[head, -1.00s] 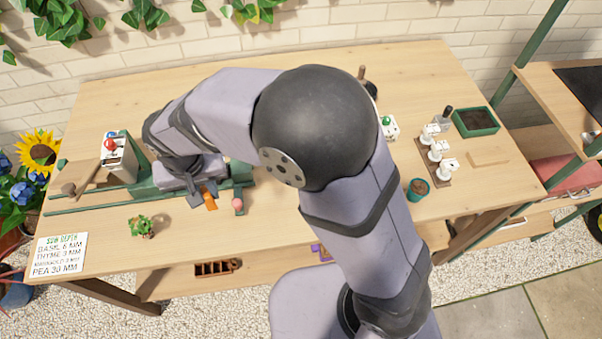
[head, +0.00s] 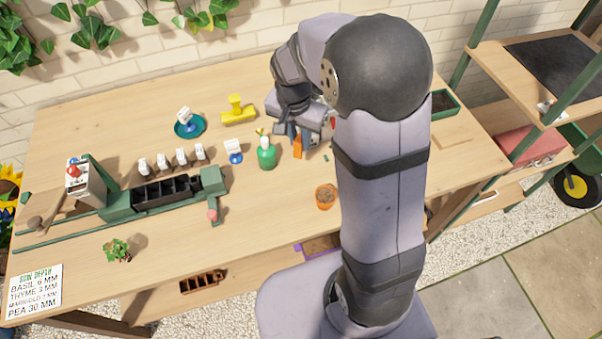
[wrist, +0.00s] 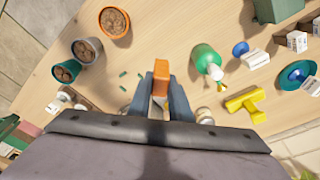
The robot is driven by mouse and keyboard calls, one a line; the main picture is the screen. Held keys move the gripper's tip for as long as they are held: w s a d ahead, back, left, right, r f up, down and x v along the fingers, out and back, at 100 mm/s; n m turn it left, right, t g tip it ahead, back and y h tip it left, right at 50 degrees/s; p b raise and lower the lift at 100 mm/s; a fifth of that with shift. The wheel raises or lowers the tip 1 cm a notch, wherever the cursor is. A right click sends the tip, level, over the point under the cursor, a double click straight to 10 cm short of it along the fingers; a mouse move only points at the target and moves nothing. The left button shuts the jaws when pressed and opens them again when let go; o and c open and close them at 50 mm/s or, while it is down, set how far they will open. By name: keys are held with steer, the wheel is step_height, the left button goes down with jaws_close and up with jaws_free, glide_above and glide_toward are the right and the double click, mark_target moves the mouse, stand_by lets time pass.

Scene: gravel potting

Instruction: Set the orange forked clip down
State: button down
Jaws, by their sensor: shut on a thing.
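My gripper (wrist: 160,88) is shut on the orange forked clip (wrist: 160,72), which sticks out past the fingertips in the wrist view. In the head view the clip (head: 298,148) shows as a small orange piece below my gripper (head: 297,133), just right of the green bottle (head: 267,156). Its prongs are mostly hidden between the fingers. I cannot tell whether the clip touches the wooden table (head: 278,215) or hangs above it.
The green bottle (wrist: 206,57) and yellow piece (wrist: 245,104) are right of the clip in the wrist view. A terracotta pot (wrist: 127,34) and two other soil-filled pots are upper left. Small green bits (wrist: 124,74) lie left of the clip. Bare table shows above the clip.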

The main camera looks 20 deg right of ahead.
steer(key=shift+d+f, duration=0.15)
steer(key=shift+f, duration=0.3)
steer(key=shift+f+p, duration=0.85)
steer(key=shift+f, duration=3.7)
steer(key=shift+f, duration=0.2)
steer(key=c, duration=1.6)
jaws_free()
steer(key=shift+r, duration=0.2)
steer(key=r, duration=0.4)
steer(key=s+a+r+b, duration=0.1)
steer(key=r, duration=0.7)
steer(key=shift+s+a, duration=0.15)
steer(key=shift+a, duration=0.05)
steer(key=s+n, duration=0.3)
steer(key=s, duration=0.2)
steer(key=s+f+n, duration=0.1)
steer(key=s+n, duration=0.2)
steer(key=s, duration=0.2)
steer(key=s+a+f+n+g+y, duration=0.1)
steer(key=s+n, duration=0.2)
steer(key=s, duration=0.3)
steer(key=shift+s+a, duration=0.1)
